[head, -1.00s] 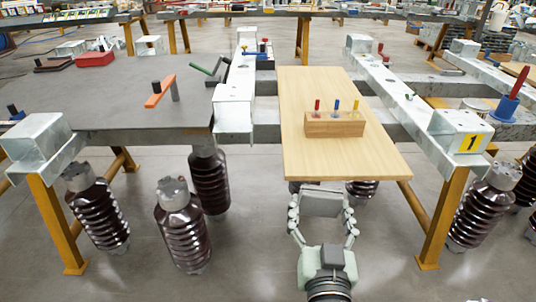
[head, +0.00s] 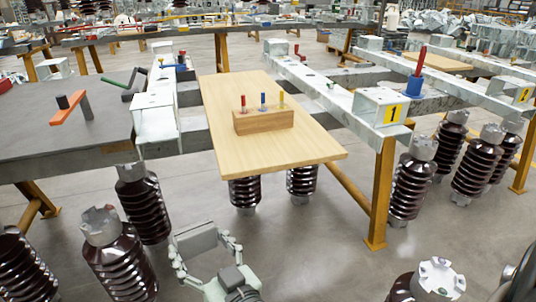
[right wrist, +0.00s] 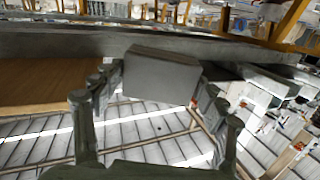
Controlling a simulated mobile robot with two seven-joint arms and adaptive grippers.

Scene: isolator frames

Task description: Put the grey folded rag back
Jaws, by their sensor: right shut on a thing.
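The grey folded rag (head: 195,238) is a flat grey block held between the fingertips of my right gripper (head: 205,250). The gripper is shut on it, low in front of the wooden board's near edge and over the floor. In the right wrist view the rag (right wrist: 161,76) lies across between the two fingers of the right gripper (right wrist: 155,85). It touches nothing else that I can see. My left gripper is not in view.
A wooden board (head: 250,88) bears a wooden block (head: 264,121) with red, blue and yellow pegs. A grey table (head: 60,140) stands left, a metal frame marked 1 (head: 383,107) right. Dark ribbed insulators (head: 140,200) stand below. Floor (head: 320,240) shows at front right.

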